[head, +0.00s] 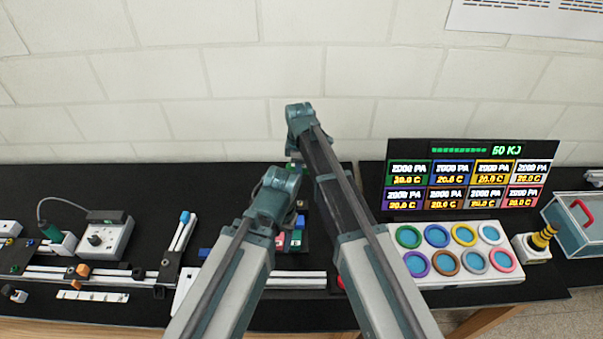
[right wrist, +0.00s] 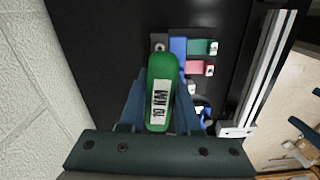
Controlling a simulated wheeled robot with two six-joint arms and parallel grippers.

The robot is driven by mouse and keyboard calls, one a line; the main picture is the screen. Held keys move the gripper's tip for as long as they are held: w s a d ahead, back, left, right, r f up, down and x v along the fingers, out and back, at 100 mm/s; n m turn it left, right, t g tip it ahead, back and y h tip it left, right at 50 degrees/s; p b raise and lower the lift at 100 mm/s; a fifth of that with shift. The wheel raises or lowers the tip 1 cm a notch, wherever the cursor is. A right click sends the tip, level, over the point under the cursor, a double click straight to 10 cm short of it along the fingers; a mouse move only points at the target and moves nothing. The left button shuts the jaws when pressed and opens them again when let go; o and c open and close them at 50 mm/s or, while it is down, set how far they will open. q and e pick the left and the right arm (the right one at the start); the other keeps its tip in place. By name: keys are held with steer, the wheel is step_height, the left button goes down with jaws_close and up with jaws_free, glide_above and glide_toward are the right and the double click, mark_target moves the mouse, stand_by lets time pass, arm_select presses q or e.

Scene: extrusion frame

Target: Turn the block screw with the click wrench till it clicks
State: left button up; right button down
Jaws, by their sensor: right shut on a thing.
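The green click wrench (right wrist: 162,85) fills the middle of the right wrist view, with a white label on its handle. My right gripper (right wrist: 160,100) is shut on it, a blue finger on each side. The wrench's far end points at a small dark block with a round screw (right wrist: 159,44). Whether the tip sits in the screw is hidden.
Blue (right wrist: 178,47), green (right wrist: 199,47) and red blocks (right wrist: 196,67) lie close beside the wrench. A metal rail (head: 300,279) runs along the front. A knobbed box (head: 103,239) stands left; a display panel (head: 460,180) and a tray of coloured rings (head: 455,250) stand right.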

steer(key=shift+d+f, duration=0.1)
step_height(320, 180, down, 6)
steer(key=b, duration=0.5)
steer(key=shift+r+b, duration=0.25)
steer(key=shift+b, duration=0.1)
steer(key=shift+f+b, duration=0.6)
stand_by(0.9)
steer(key=shift+m, duration=0.8)
steer(key=shift+m, duration=0.7)
